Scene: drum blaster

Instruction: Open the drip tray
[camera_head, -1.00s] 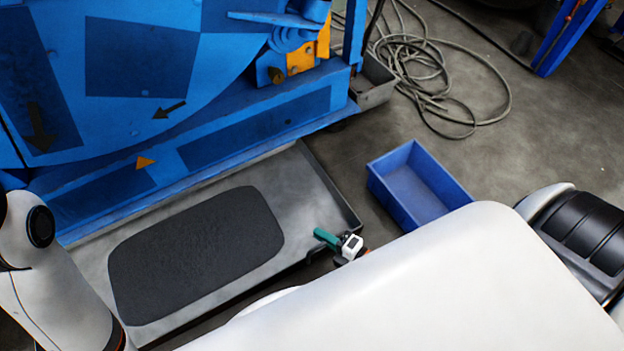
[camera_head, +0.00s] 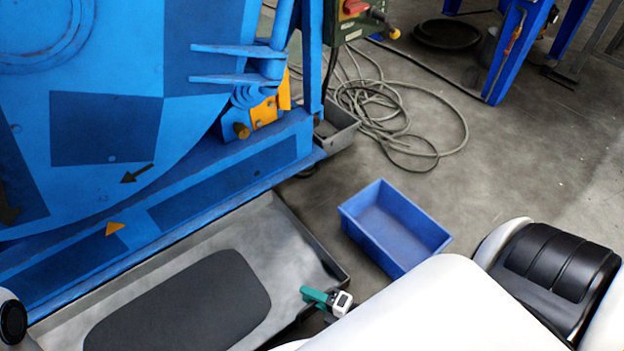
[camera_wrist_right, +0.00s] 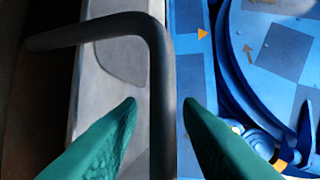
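The drip tray (camera_head: 268,232) is a shallow grey metal tray with a dark mat (camera_head: 185,308), on the floor along the blue machine's base. My right gripper (camera_head: 308,294), with green fingers, is at the tray's front right corner. In the right wrist view, the tray's dark bar handle (camera_wrist_right: 162,95) runs between the two open fingertips of my right gripper (camera_wrist_right: 160,103), with visible gaps on both sides. The tray surface (camera_wrist_right: 128,85) lies behind it. Only a piece of my left arm shows at the lower left of the head view; its gripper is out of frame.
The blue drum machine (camera_head: 195,125) stands behind the tray. An open blue bin (camera_head: 435,240) is on the floor to the tray's right. A small grey box (camera_head: 340,130) and coiled hoses (camera_head: 430,155) lie beyond. Bare concrete (camera_head: 510,170) is at the right.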

